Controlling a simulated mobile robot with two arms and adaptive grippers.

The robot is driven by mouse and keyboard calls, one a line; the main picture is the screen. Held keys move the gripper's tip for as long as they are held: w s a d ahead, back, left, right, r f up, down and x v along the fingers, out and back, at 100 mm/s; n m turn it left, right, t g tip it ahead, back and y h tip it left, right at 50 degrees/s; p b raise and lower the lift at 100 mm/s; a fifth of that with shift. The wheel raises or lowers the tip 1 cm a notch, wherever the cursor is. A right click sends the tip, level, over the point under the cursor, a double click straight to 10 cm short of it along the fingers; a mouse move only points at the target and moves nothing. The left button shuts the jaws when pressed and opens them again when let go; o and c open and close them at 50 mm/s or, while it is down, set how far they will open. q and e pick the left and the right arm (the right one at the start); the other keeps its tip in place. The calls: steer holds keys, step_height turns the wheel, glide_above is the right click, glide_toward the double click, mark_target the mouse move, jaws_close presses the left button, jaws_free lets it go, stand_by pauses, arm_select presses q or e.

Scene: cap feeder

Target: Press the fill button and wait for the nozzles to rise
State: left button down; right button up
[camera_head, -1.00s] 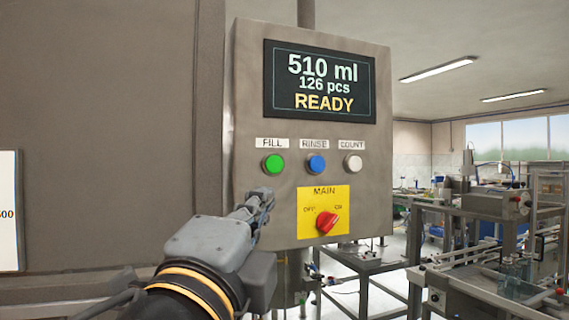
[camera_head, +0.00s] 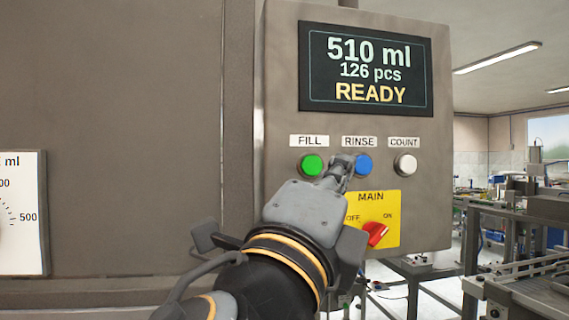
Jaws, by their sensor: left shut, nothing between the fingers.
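The green fill button (camera_head: 311,165) sits under the FILL label on the grey control panel (camera_head: 283,110). The display (camera_head: 366,69) above it reads 510 ml, 126 pcs, READY. My left gripper (camera_head: 345,160) is shut and empty. Its tips appear just right of the green button, between it and the blue rinse button (camera_head: 364,165), overlapping the blue button's left edge in the picture. I cannot tell whether the tips touch the panel. The nozzles are not in view, and neither is my right gripper.
The white count button (camera_head: 405,164) is to the right. A red main switch (camera_head: 375,235) on a yellow plate (camera_head: 390,208) is below, partly behind my gripper. A dial gauge (camera_head: 28,245) is at the left edge. Workshop equipment stands at the right.

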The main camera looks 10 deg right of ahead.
mark_target(315, 171)
arm_select(q)
steer(key=w, duration=0.6)
steer(key=shift+w+a+p, duration=0.2)
steer(key=shift+p, duration=0.1)
steer(key=shift+a, duration=0.1)
arm_select(e)
steer(key=shift+w+a+r, duration=0.1)
steer(key=shift+w+r, duration=0.2)
steer(key=shift+r, duration=0.2)
steer(key=shift+d, duration=0.4)
arm_select(q)
steer(key=shift+w, duration=0.1)
steer(key=shift+w, duration=0.35)
